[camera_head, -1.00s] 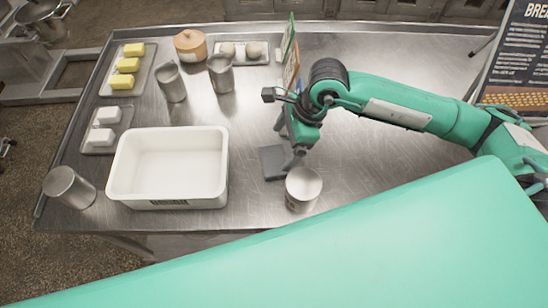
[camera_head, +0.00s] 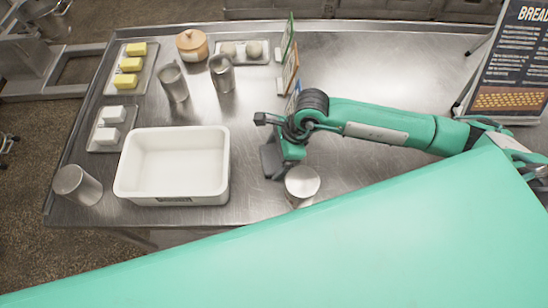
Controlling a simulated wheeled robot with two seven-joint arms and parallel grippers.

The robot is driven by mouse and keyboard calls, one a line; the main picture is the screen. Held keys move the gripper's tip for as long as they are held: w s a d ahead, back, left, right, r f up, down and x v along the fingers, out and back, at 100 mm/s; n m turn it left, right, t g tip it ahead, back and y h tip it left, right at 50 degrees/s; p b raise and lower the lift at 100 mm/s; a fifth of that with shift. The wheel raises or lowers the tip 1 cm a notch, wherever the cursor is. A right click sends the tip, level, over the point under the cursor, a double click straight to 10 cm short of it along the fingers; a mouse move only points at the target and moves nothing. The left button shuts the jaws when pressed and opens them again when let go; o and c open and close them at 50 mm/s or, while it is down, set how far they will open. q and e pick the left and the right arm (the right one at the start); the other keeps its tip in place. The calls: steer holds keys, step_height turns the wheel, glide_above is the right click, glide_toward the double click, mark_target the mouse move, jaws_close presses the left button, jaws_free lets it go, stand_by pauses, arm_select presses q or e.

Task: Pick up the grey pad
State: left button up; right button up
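The grey pad (camera_head: 269,163) is a small dark grey piece on the steel table, right of the white tub. My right gripper (camera_head: 277,158) is right down at the pad, and the green wrist covers part of it from the right. The fingers blend with the pad, so I cannot tell whether they are open or shut on it. Whether the pad still lies flat on the table is also unclear. My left gripper is not in view.
A round can (camera_head: 302,182) stands close in front of my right gripper. The white tub (camera_head: 222,185) is to its left. Upright cards (camera_head: 290,68) stand behind it. Metal cups (camera_head: 172,82) and trays of butter (camera_head: 131,80) are farther left. The table's back right is clear.

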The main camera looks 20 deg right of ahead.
mark_target(276, 157)
steer(key=shift+c, duration=0.5)
steer(key=shift+r, duration=0.1)
steer(key=shift+r, duration=0.5)
step_height(276, 157, up, 19)
steer(key=b, duration=0.5)
steer(key=shift+o, duration=1.1)
steer(key=shift+c, duration=0.7)
